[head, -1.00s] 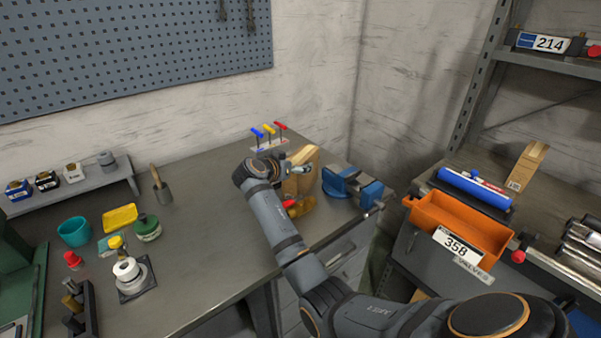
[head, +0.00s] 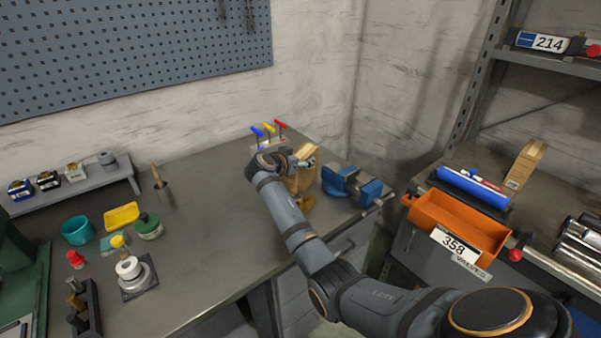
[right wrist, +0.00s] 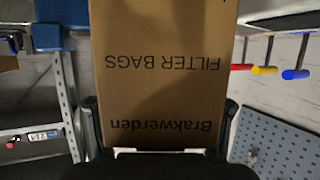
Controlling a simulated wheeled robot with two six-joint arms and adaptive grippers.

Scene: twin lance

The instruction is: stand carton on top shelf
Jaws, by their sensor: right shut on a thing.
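A brown carton (right wrist: 165,75) printed "FILTER BAGS" and "Brakwerden" fills the middle of the right wrist view, its text upside down there. My right gripper (right wrist: 157,112) is shut on it, one finger on each side. In the head view the right gripper (head: 304,161) is over the far part of the workbench, in front of the tan carton (head: 303,181), which it partly hides. I cannot tell whether the carton touches the bench. The top shelf (head: 550,63) is at the upper right, with a "214" tag. My left gripper is not in view.
A blue vise (head: 352,186) stands just right of the carton, and T-handled tools (head: 268,135) stand behind it. An orange bin (head: 459,222), a blue roll (head: 473,187) and another carton (head: 525,166) are on the lower shelf. The middle of the bench (head: 210,220) is clear.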

